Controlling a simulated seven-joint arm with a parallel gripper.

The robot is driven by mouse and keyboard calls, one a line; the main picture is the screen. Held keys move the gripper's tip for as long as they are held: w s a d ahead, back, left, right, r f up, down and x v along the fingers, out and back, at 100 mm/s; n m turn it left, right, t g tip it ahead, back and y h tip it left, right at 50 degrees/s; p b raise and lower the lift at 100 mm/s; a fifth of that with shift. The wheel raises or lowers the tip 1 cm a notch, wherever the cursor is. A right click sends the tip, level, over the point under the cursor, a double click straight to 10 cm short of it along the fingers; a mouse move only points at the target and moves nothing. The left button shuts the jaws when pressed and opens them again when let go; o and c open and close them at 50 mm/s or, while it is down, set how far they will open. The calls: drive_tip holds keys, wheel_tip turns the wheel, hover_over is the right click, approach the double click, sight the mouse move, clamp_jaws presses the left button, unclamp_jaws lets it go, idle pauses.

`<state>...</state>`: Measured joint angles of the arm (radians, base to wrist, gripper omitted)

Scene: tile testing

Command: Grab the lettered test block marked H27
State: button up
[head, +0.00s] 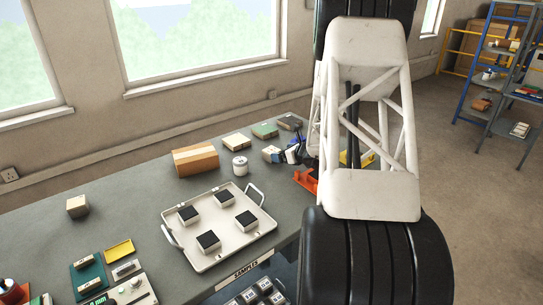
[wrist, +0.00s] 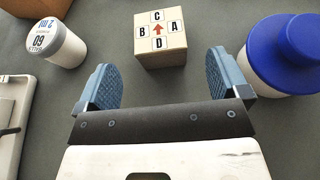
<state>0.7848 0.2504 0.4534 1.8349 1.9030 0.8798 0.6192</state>
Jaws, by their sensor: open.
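A light wooden cube (wrist: 160,42) stands on the grey bench in the wrist view, just beyond my gripper's fingertips. Its top face has the letters A, B, C and D around a red arrow. My gripper (wrist: 160,78) is open and empty, with one blue pad left and one right of the cube's near side. In the head view, a small block (head: 271,154) stands right of the white jar; my own arm hides much of what lies further right.
A white jar (wrist: 58,42) with a printed label stands left of the cube, and a blue-lidded container (wrist: 288,52) stands close by the right finger. A cardboard box (head: 195,158) and a white tray (head: 205,258) with several dark-topped blocks are nearby. Another cube (head: 77,206) is far left.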

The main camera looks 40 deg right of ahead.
sight(272, 150)
drive_tip(key=shift+x, duration=1.1)
drive_tip(key=shift+w+a+f, duration=0.1)
drive_tip(key=shift+x, duration=2.45)
drive_tip(key=c, duration=1.2)
drive_tip(key=shift+r, duration=0.25)
drive_tip(key=shift+c, duration=0.2)
